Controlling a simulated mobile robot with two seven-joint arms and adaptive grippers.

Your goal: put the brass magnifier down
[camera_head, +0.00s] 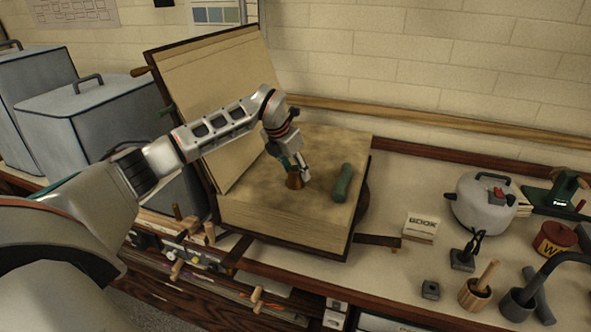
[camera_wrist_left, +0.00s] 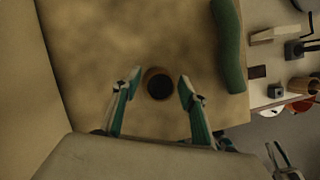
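The brass magnifier (camera_head: 294,181) is a small brass-coloured piece standing upright on the mottled page of a large open book or press. In the left wrist view it is a round brown ring with a dark top (camera_wrist_left: 160,86). My left gripper (camera_head: 302,165) is over the page. In the left wrist view its two teal-and-grey fingers (camera_wrist_left: 160,80) stand apart on either side of the magnifier, with narrow gaps. A grey pronged shape (camera_wrist_left: 283,160) at the lower right of that view may be my right gripper; its opening is unclear.
A green roll (camera_head: 343,183) lies on the page right of the magnifier. The raised cover (camera_head: 205,85) stands behind to the left. On the bench to the right are a small box (camera_head: 421,227), a grey pot (camera_head: 482,204) and a wooden-handled mortar (camera_head: 475,295).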

